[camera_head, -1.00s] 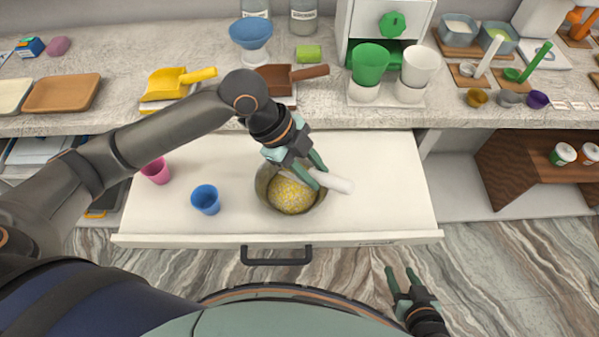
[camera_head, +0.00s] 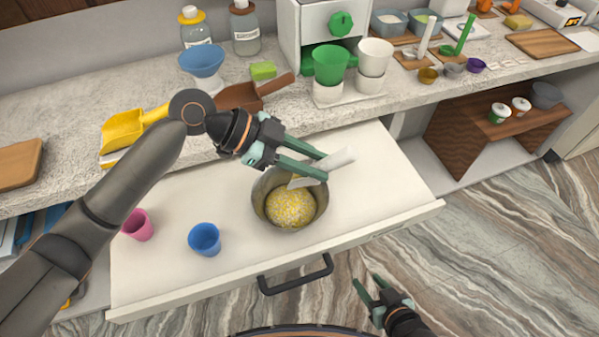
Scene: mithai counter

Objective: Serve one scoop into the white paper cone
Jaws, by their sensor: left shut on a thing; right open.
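A white paper cone (camera_head: 376,53) stands on a white holder on the counter, to the right of a green cone (camera_head: 331,63). In the open drawer, a metal bowl (camera_head: 262,205) holds yellow and white grains (camera_head: 290,207). My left gripper (camera_head: 324,166) is shut on a white-handled scoop (camera_head: 342,158) above the bowl's upper right rim. The handle sticks out to the right. A pale part shows below the fingers, but I cannot tell whether the scoop's head carries anything. My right gripper (camera_head: 368,291) is open and empty, low over the floor in front of the drawer.
A blue cup (camera_head: 204,239) and a pink cup (camera_head: 138,225) stand in the drawer (camera_head: 370,190), left of the bowl. The drawer's right part is clear.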

